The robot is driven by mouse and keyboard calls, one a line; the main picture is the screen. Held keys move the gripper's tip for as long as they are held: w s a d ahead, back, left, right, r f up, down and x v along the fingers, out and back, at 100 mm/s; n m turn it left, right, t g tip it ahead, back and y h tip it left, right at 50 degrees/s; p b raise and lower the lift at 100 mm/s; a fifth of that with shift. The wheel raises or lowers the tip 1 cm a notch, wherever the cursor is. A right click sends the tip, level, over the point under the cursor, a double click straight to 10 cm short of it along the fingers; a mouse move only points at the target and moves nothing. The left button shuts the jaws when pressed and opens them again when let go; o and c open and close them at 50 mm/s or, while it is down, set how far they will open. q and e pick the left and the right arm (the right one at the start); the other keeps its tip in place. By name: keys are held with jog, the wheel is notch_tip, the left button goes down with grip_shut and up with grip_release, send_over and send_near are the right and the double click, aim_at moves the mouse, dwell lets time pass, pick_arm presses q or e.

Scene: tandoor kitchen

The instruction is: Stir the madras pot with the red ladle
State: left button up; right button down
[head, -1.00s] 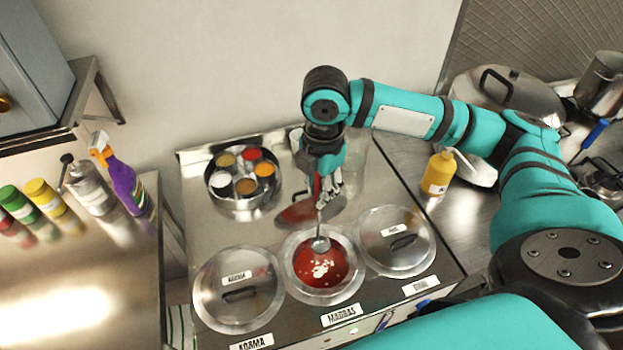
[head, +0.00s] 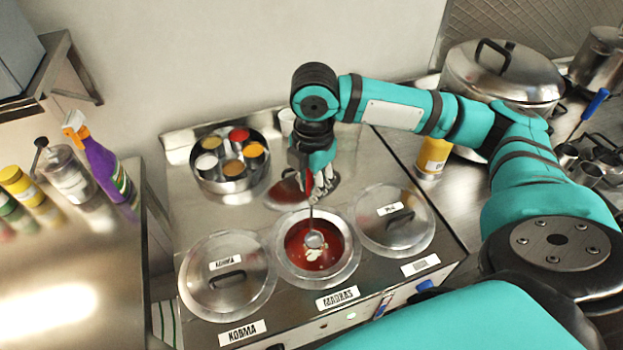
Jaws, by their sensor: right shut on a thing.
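The madras pot (head: 284,266) stands open in the middle of the steel counter unit, with red sauce and a pale swirl in it. Its label (head: 337,298) reads MADRAS. My right gripper (head: 318,194) is above the back of the pot, shut on the red ladle (head: 307,182). The ladle hangs down steeply, its red handle partly hidden by the fingers. Its round metal bowl (head: 315,240) is inside the pot's opening, at the sauce. My left gripper is not in view.
A lidded korma pot (head: 205,290) stands left of the madras pot, and another lidded pot (head: 420,232) stands right of it. A round spice tin (head: 232,185) is behind. A yellow bottle (head: 433,157) and a large lidded pot (head: 490,85) stand at right.

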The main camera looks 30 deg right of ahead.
jog(key=shift+f, duration=0.5)
jog(key=shift+f+b, duration=0.3)
jog(key=shift+f, duration=0.35)
jog(key=shift+f+b, duration=1.3)
jog(key=shift+f, duration=3.1)
